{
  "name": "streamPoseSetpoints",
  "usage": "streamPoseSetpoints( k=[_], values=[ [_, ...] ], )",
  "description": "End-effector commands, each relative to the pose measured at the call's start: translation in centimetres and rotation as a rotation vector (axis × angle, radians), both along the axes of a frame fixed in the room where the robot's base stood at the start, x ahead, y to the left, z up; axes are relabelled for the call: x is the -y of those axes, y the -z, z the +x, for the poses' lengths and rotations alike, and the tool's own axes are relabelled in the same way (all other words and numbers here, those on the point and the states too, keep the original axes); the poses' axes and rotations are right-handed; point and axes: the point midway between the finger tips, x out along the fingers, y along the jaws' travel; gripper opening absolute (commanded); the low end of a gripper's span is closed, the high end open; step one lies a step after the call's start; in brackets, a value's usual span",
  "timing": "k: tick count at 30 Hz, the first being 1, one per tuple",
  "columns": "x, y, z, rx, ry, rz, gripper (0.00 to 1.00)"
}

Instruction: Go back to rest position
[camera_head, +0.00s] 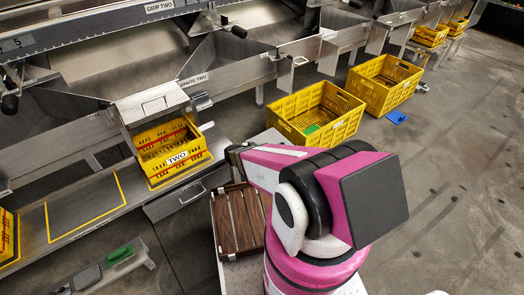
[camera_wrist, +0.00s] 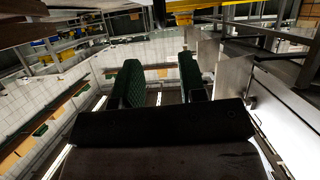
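My arm is bent above my base in the head view, with its pink and black links in the middle foreground. My gripper lies at the far end of the arm, mostly hidden there. In the wrist view my gripper (camera_wrist: 160,85) shows two dark green padded fingers standing apart, with nothing between them. It is open and empty, in free air, and touches nothing that I can see.
A brown slatted wooden tray (camera_head: 238,222) lies beside my arm. Yellow crates (camera_head: 318,112) (camera_head: 384,84) stand along the machine. The floor at right (camera_head: 460,170) is clear.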

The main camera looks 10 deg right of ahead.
Motion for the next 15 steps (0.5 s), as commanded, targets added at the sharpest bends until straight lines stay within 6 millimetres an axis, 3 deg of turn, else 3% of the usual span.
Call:
streamPoseSetpoints(
  k=[11, 15],
  values=[
    [0.02, -0.01, 0.01, -0.001, 0.0, 0.001, 0.38],
    [0.37, -0.85, -0.32, -0.046, 0.009, 0.012, 0.38]
  ],
)
